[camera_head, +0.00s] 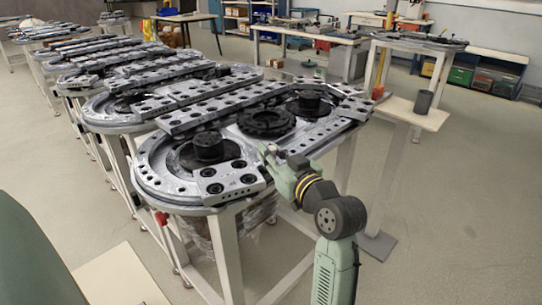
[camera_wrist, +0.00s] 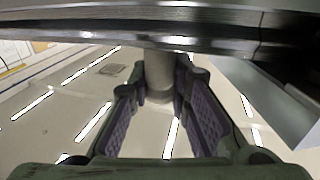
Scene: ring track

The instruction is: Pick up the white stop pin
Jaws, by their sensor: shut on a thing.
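The white stop pin (camera_wrist: 158,72) shows in the wrist view as a pale upright cylinder between the two finger pads, near the track's edge. My gripper (camera_wrist: 160,88) is shut on it. In the head view my gripper (camera_head: 268,156) is at the near edge of the front ring track (camera_head: 170,190), beside a drilled metal plate. The pin cannot be made out there; the fingers and track hide it. Whether the pin still touches the track cannot be told.
A dark metal underside or rim (camera_wrist: 100,42) runs close above the fingers in the wrist view. Drilled bars (camera_head: 225,105) and black hubs (camera_head: 209,147) lie on the track. The floor on the right is clear.

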